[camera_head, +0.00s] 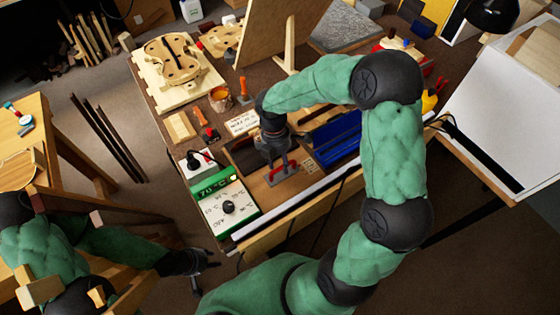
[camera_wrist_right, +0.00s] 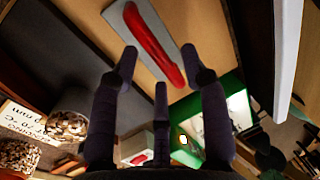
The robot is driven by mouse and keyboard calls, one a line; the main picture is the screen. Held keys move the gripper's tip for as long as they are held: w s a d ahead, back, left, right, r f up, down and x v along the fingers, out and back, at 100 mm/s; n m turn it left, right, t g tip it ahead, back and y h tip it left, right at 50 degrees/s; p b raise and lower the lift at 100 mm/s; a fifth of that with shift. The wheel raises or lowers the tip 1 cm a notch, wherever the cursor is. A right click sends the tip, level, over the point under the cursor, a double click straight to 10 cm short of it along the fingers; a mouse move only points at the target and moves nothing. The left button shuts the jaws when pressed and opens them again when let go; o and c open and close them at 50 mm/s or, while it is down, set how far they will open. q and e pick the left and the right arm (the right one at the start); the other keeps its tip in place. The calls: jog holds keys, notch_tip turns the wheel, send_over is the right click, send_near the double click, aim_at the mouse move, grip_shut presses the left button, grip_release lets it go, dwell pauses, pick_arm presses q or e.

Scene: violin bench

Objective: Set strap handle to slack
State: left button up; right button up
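The strap handle (camera_head: 281,173) is a red bar on a grey plate, set on the wooden board by the bench's front edge. In the right wrist view the red strap handle (camera_wrist_right: 154,45) runs diagonally on its pale plate, just past my fingertips. My right gripper (camera_head: 278,168) is above it, pointing down, and partly covers it in the head view. In the wrist view the right gripper (camera_wrist_right: 160,68) has its dark fingers spread, with nothing held. My left gripper (camera_head: 200,263) is low at the left, away from the bench; its finger opening is too small to read.
A green-and-white panel with a black knob (camera_head: 228,207) stands left of the handle. A blue tray (camera_head: 335,138) lies to the right. A white bar (camera_head: 290,207) runs along the front edge. A violin body (camera_head: 172,60) lies at the back left.

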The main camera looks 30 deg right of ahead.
grip_shut()
jog(key=shift+w+a+r+p, duration=0.1)
jog(key=shift+w+p, duration=0.55)
jog(key=shift+w, duration=1.05)
jog(key=shift+o, duration=0.6)
grip_release()
jog(key=shift+w, duration=0.1)
notch_tip(320, 180, up, 12)
jog(key=w, duration=0.2)
jog(key=shift+a, duration=0.15)
jog(key=shift+w+f, duration=0.1)
jog(key=shift+f, duration=0.1)
